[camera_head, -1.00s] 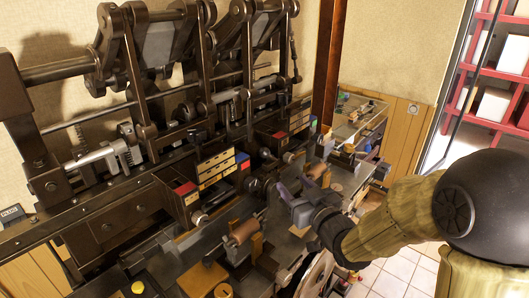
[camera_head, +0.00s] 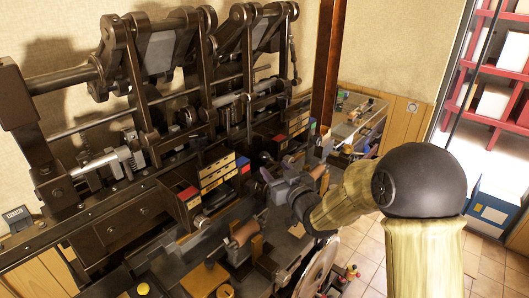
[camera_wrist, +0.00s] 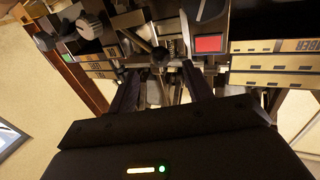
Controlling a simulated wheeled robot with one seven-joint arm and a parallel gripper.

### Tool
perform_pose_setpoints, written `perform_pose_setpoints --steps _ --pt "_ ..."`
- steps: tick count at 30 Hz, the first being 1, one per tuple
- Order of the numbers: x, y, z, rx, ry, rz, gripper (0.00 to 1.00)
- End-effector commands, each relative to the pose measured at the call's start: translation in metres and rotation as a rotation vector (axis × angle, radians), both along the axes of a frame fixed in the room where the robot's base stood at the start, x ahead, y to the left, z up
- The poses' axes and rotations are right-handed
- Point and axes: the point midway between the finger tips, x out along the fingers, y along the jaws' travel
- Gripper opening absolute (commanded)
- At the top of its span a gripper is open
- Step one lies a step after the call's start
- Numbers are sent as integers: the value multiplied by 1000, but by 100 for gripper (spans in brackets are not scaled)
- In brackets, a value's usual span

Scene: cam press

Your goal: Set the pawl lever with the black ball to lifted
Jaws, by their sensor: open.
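My gripper (camera_head: 272,181) is in front of the press bench, close to the row of small mechanisms at its middle. In the wrist view my gripper (camera_wrist: 162,88) is open, with one dark finger on each side and no object seen held between them. Beyond the fingers is a silver and dark metal mechanism (camera_wrist: 160,48). A small dark round shape (camera_head: 265,157) stands just behind my gripper in the head view; I cannot tell whether it is the lever's black ball. The pawl lever itself cannot be clearly picked out, and its position cannot be read.
In the wrist view a red square (camera_wrist: 209,44) and labelled plates (camera_wrist: 275,46) are to the right, and a grey knob (camera_wrist: 92,24) is to the left. A brown roller (camera_head: 243,235) stands in front on the bench. The tall dark press frame (camera_head: 140,90) rises behind.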

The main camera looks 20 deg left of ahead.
Motion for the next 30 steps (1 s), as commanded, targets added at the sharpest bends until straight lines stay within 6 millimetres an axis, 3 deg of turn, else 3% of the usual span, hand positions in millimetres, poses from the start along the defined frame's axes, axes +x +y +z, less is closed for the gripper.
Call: perform_pose_setpoints --steps 13,26,30 --pt "48 48 1 -1 1 0 51" --pt "55 55 0 0 0 0 51" --pt "55 55 0 0 0 0 23"
